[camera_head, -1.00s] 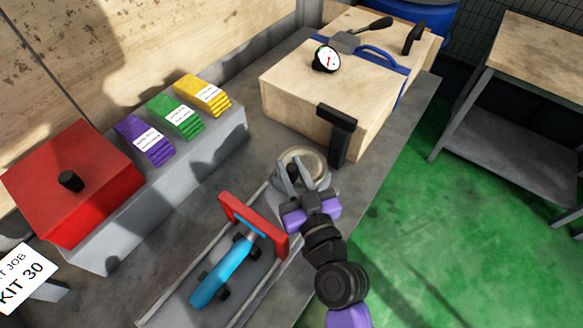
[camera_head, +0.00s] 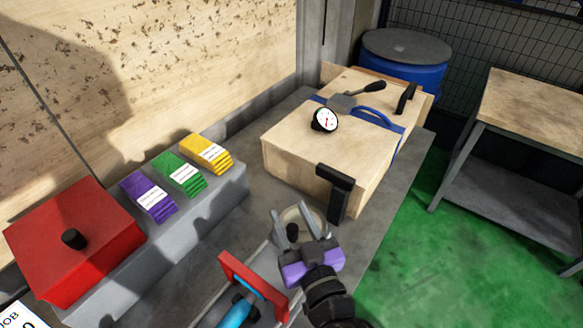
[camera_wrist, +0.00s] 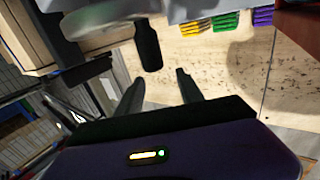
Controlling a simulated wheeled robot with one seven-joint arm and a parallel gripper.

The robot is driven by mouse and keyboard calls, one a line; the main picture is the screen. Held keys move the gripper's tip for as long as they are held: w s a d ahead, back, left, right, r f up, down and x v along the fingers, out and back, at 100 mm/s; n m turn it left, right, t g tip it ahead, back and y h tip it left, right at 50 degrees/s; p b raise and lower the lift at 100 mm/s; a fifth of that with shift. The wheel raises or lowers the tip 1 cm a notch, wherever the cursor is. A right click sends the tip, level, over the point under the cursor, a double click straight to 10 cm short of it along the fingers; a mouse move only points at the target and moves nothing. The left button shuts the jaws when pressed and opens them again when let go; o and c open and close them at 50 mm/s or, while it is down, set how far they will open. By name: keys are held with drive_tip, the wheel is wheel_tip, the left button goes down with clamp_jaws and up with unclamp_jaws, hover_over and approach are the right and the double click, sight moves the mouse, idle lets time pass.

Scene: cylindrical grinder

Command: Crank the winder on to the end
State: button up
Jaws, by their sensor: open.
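The winder shows as a pale round disc (camera_head: 305,217) with a black crank knob (camera_head: 292,231), on the grey bench in front of the wooden box. My gripper (camera_head: 290,212) is open over the disc, with the knob showing between its two fingers in the head view. In the wrist view the disc (camera_wrist: 105,14) is at the top left, and the dark knob (camera_wrist: 148,46) sticks out toward the open fingers (camera_wrist: 160,88), just beyond their tips. I cannot tell whether a finger touches the knob. My gripper hides part of the disc.
A red frame (camera_head: 246,280) with a blue bar is close at left. Purple, green and yellow stacks (camera_head: 205,153) and a red box (camera_head: 75,235) stand further left.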

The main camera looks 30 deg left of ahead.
wheel_tip(320, 180, up, 15)
drive_tip(key=p, duration=0.1)
drive_tip(key=shift+r, duration=0.2)
drive_tip(key=g+b, duration=0.1)
drive_tip(key=b, duration=0.5)
hover_over(295, 235)
drive_tip(key=s, duration=0.1)
wheel_tip(295, 235, down, 12)
drive_tip(key=f, duration=0.1)
drive_tip(key=shift+n+y, duration=0.4)
drive_tip(key=shift+y, duration=0.1)
drive_tip(key=d+f+b, duration=0.1)
drive_tip(key=f, duration=0.1)
drive_tip(key=d+f, duration=0.1)
drive_tip(key=f, duration=0.1)
drive_tip(key=s+d+f+b, duration=0.1)
drive_tip(key=f, duration=0.1)
drive_tip(key=shift+f+b, duration=0.25)
drive_tip(key=shift+b, duration=0.1)
drive_tip(key=shift+w+a+r, duration=0.15)
drive_tip(key=shift+w+a, duration=0.05)
drive_tip(key=shift+a, duration=0.3)
drive_tip(key=p+x, duration=0.2)
drive_tip(key=x, duration=0.4)
drive_tip(key=shift+w+a, duration=0.25)
drive_tip(key=shift+a, duration=0.1)
clamp_jaws()
